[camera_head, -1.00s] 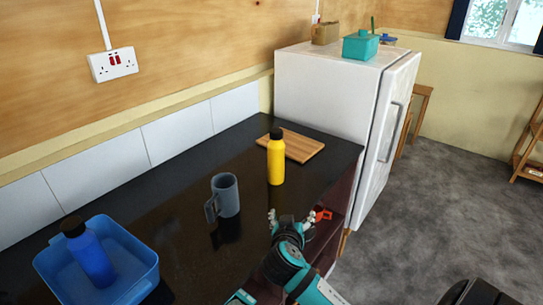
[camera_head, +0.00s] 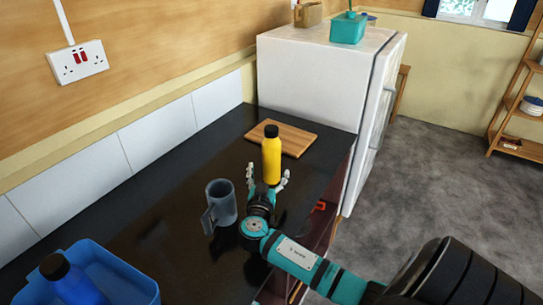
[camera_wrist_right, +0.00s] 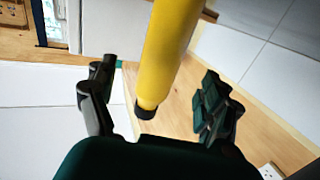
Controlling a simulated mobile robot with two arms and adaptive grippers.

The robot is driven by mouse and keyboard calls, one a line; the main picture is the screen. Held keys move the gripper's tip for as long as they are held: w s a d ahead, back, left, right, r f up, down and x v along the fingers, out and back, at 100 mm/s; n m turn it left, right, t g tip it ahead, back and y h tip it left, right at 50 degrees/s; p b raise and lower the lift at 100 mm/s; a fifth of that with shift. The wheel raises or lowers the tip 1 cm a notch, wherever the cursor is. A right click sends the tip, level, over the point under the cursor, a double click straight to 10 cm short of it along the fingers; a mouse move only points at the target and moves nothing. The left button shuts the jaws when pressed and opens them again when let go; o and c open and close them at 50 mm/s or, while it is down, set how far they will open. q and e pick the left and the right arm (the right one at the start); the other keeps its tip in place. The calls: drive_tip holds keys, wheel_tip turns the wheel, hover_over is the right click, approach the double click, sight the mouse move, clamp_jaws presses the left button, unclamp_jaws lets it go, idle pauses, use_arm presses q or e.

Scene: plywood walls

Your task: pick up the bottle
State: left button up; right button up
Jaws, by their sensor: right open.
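A yellow bottle (camera_head: 272,162) with a black cap stands upright on the dark counter, in front of a wooden board. My right gripper (camera_head: 268,176) is open, with a finger on each side of the bottle's lower part in the head view. In the right wrist view the bottle (camera_wrist_right: 168,50) appears between the open fingers of the right gripper (camera_wrist_right: 158,76), with a gap on both sides. A blue bottle (camera_head: 76,282) with a dark cap stands in a blue tub (camera_head: 128,278) at the lower left. My left gripper is not in view.
A grey mug (camera_head: 221,203) stands on the counter (camera_head: 150,228) just left of my right gripper. The wooden board (camera_head: 296,138) lies behind the yellow bottle. A white fridge (camera_head: 310,85) stands at the counter's far end.

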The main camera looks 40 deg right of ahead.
sight(270, 163)
drive_tip(key=shift+w+d+r, duration=0.2)
drive_tip(key=shift+w+d, duration=0.3)
drive_tip(key=shift+w, duration=0.05)
drive_tip(key=shift+w+d+f, duration=0.1)
drive_tip(key=shift+w, duration=0.1)
drive_tip(key=shift+w+d+r+p, duration=0.2)
drive_tip(key=shift+w+d+p, duration=0.3)
drive_tip(key=shift+d, duration=0.3)
drive_tip(key=p+x, duration=0.1)
drive_tip(key=x, duration=0.2)
drive_tip(key=shift+w+d+f, duration=0.15)
drive_tip(key=shift+d, duration=0.05)
drive_tip(key=shift+w+d, duration=0.15)
drive_tip(key=shift+c, duration=0.3)
drive_tip(key=c, duration=1.3)
drive_tip(key=shift+c, duration=1.3)
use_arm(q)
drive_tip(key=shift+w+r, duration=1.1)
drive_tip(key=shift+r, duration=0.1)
